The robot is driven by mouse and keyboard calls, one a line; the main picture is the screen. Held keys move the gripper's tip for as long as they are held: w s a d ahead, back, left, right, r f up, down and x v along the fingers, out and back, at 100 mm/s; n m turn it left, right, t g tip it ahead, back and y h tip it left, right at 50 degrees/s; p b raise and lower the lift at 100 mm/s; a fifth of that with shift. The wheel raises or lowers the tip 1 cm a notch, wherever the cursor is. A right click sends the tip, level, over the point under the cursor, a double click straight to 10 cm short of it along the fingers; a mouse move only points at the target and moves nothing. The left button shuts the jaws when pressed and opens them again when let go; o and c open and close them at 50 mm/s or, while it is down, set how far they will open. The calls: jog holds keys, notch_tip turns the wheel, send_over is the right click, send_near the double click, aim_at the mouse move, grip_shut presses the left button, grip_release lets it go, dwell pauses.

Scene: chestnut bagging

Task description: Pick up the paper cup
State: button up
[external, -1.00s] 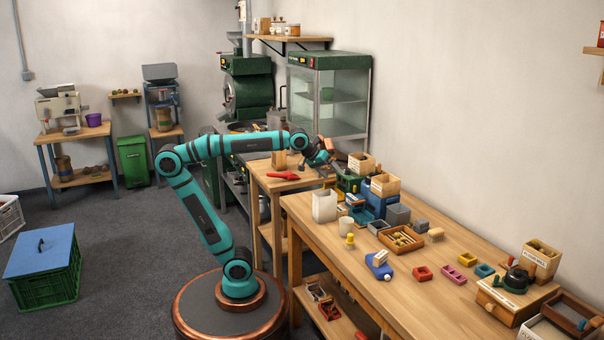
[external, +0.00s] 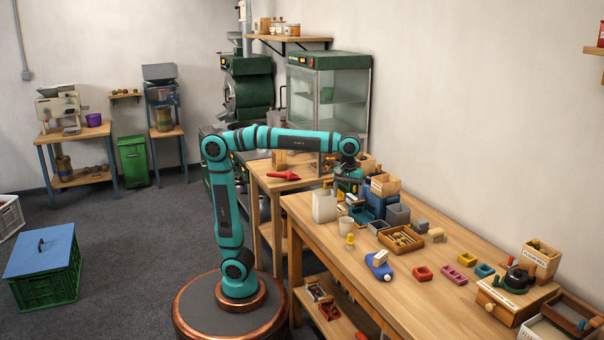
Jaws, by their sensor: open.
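The paper cup (external: 346,225) looks cream-white and stands upright near the left end of the long wooden table (external: 450,262). A taller pale container (external: 324,206) stands just left of and behind it. My gripper (external: 348,194) hangs from the wrist, pointing down, above and behind the cup, apart from it. The gripper is open and seems empty, though its fingertips are small and hard to make out against the blue machine behind.
A blue machine (external: 375,203), a grey box (external: 398,215) and a wooden tray (external: 401,239) stand right of the cup. A yellow peg-like thing (external: 350,240) and a blue scoop-like thing (external: 378,266) lie in front.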

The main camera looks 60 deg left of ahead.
aim_at(346, 225)
notch_tip(346, 225, down, 10)
jog(key=shift+r, duration=0.1)
jog(key=shift+d+f, duration=0.2)
jog(key=shift+f, duration=2.5)
jog(key=c, duration=1)
jog(key=shift+c, duration=0.2)
